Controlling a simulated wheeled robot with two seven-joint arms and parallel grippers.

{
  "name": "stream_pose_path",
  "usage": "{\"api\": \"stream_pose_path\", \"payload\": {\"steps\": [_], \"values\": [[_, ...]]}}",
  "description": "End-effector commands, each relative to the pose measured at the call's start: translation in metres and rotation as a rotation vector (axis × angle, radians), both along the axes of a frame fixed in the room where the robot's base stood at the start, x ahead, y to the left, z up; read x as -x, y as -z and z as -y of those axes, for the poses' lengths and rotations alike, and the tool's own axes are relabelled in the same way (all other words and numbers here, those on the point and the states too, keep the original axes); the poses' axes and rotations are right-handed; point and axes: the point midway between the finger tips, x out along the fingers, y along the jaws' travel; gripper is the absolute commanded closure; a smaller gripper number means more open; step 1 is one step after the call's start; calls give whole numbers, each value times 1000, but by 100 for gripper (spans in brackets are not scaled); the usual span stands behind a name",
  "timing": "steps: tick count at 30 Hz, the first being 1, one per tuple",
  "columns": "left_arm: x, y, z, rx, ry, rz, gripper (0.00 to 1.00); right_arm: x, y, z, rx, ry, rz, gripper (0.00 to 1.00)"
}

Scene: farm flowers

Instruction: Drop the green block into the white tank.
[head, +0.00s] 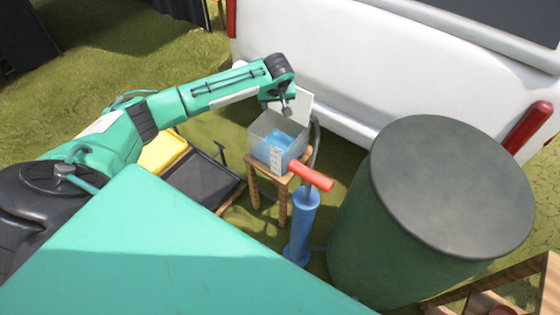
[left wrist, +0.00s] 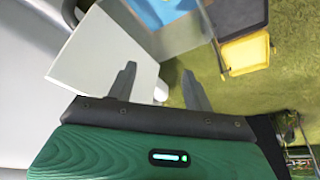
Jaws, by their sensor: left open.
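The tank (head: 262,131) is a pale, see-through open box on a small wooden stool, with blue contents and a white panel (head: 302,104) upright at its back. Part of the tank also shows at the top of the left wrist view (left wrist: 172,42). My left gripper (head: 286,108) is above the back part of the tank. In the left wrist view its two fingers (left wrist: 158,82) are spread with nothing between them, and the white panel lies behind them. I cannot make out a green block in either view. My right gripper is not in view.
A blue pump (head: 302,225) with a red handle stands before the stool. A large dark-green barrel (head: 350,235) is to the right. A white vehicle (head: 330,60) is behind. A black tray (head: 205,180) and a yellow tray (head: 160,152) lie on grass to the left.

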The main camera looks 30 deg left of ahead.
Motion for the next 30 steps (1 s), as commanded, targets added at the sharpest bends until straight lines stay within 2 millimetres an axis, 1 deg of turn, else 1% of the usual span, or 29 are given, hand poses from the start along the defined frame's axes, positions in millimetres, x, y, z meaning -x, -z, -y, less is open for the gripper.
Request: {"api": "stream_pose_path", "payload": {"steps": [1, 6, 9, 12, 16, 30], "values": [[3, -12, 4, 1, 2, 2, 48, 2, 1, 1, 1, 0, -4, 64], [13, -43, 11, 0, 1, 3, 48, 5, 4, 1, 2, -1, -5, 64], [17, -54, 15, 0, 0, 1, 48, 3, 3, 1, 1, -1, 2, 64], [19, -62, 16, 0, 0, 1, 48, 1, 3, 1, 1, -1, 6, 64], [20, -65, 17, -1, 0, 1, 48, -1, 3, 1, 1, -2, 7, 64], [20, -65, 18, 0, 0, 0, 48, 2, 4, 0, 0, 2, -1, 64]]}}
